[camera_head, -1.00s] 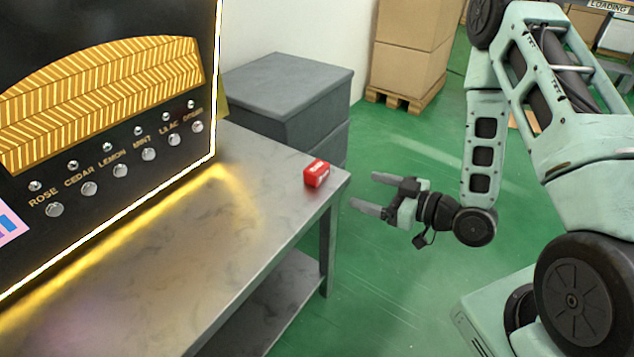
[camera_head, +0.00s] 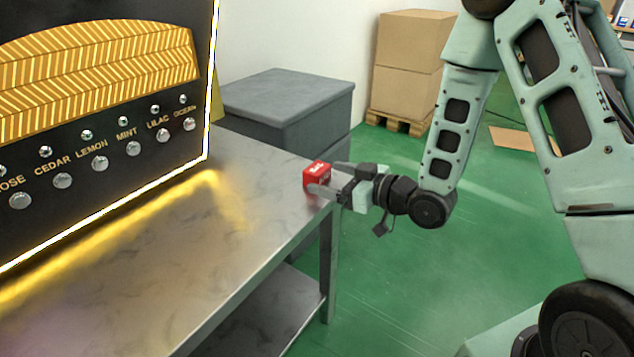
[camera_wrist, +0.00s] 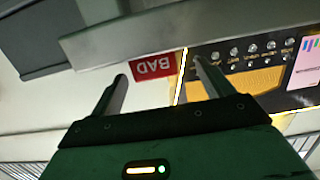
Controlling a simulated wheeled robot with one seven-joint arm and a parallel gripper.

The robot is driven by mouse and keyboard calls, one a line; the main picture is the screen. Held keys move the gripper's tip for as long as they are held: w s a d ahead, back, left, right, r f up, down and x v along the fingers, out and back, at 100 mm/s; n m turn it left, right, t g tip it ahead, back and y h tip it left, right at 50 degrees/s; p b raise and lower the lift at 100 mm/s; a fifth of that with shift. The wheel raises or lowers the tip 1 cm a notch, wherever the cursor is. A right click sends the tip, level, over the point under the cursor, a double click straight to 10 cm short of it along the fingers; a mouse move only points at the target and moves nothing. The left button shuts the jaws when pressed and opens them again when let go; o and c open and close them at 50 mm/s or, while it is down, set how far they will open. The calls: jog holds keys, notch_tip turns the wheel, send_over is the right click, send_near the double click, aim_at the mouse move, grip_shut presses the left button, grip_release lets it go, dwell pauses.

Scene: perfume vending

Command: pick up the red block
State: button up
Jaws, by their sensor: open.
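The red block (camera_head: 316,174) sits on the metal table (camera_head: 235,255) near its right-hand corner. In the wrist view the red block (camera_wrist: 155,67) shows an upside-down "BAD" label. My gripper (camera_head: 325,177) is open at the table's edge, with its near finger in front of the block's lower part and its far finger behind it. In the wrist view my gripper (camera_wrist: 160,72) has its two fingers on either side of the block, with gaps showing. I cannot tell how deep the block is between them.
A black vending panel (camera_head: 110,120) with a lit edge and scent-labelled buttons stands at the left on the table. A grey cabinet (camera_head: 285,105) stands behind the table. Cardboard boxes (camera_head: 410,65) sit on a pallet at the back.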

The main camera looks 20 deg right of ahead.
aim_at(324, 176)
jog(key=x, duration=0.2)
jog(key=b+x, duration=0.1)
jog(key=x, duration=0.2)
jog(key=shift+w+d+f, duration=0.1)
jog(key=shift+w+f, duration=0.15)
jog(key=shift+w, duration=0.15)
jog(key=shift+w+a+b, duration=0.3)
jog(key=shift+w, duration=0.15)
jog(key=c, duration=1.1)
